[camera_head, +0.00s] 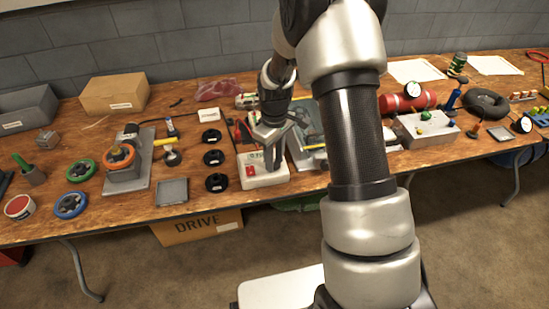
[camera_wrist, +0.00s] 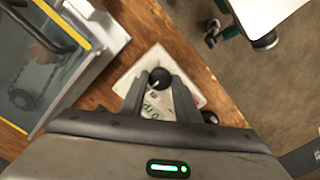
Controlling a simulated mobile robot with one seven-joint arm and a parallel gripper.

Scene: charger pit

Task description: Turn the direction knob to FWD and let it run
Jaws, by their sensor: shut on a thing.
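The control box (camera_head: 262,179) is a small white case near the table's front edge, with a red rocker switch (camera_head: 250,171) and green lettering on top. My gripper (camera_head: 268,150) reaches down over it and hides part of its top in the head view. In the wrist view, a round black knob (camera_wrist: 159,76) with a light pointer line sits between my two fingertips. My gripper is shut on this knob. The box (camera_wrist: 198,97) shows around the fingers, with partly covered green lettering between them. I cannot read which position the pointer marks.
Black round discs (camera_head: 217,182) stand just left of the box. A framed panel with a yellow edge (camera_wrist: 70,85) lies close beside it. A red cylinder (camera_head: 405,102) and a grey box (camera_head: 428,130) stand right. The table's front edge is near.

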